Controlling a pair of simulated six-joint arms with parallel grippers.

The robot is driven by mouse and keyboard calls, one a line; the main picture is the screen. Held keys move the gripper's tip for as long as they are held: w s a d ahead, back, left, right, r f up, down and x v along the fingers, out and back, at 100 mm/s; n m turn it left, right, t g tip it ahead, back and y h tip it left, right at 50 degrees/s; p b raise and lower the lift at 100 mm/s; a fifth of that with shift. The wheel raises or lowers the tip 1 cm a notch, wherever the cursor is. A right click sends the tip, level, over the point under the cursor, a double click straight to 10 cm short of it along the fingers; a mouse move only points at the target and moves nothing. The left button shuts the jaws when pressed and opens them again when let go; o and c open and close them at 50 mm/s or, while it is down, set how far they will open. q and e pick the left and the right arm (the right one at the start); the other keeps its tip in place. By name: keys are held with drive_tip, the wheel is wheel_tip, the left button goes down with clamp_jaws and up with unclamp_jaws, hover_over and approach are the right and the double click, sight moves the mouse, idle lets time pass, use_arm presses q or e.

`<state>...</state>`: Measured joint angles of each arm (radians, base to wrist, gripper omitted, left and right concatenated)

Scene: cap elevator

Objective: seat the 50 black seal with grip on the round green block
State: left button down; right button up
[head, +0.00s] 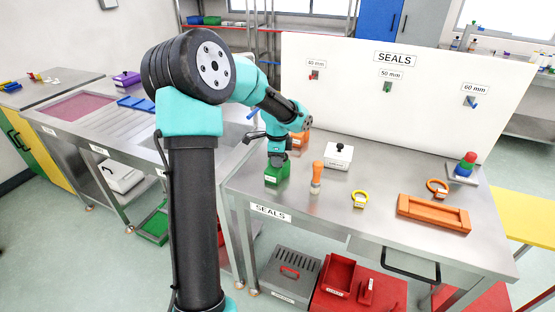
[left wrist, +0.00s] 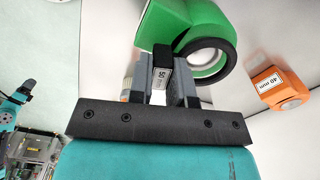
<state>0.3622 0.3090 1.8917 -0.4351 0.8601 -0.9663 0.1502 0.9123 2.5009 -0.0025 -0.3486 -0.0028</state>
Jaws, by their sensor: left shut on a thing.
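The green block (head: 277,175) stands on the steel table near its left front edge, with my left gripper (head: 277,157) directly above it. In the left wrist view the green block (left wrist: 202,32) has a pale round opening. The black seal (left wrist: 233,62) shows as a ring around that opening, at or very close to the block's face; I cannot tell whether it is fully down. Its grip, marked 50 (left wrist: 162,70), is between the fingers of my left gripper (left wrist: 163,85), which is shut on it. The seal cannot be made out in the head view. My right gripper is not in view.
An orange block (head: 301,139), marked 40 mm in the wrist view (left wrist: 270,86), stands behind the green one.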

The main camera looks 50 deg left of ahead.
use_arm(q)
drive_tip(key=shift+f, duration=0.55)
idle(0.9)
drive_tip(key=c, duration=1)
unclamp_jaws()
drive_tip(key=shift+r, duration=0.1)
drive_tip(key=shift+r, duration=3.4)
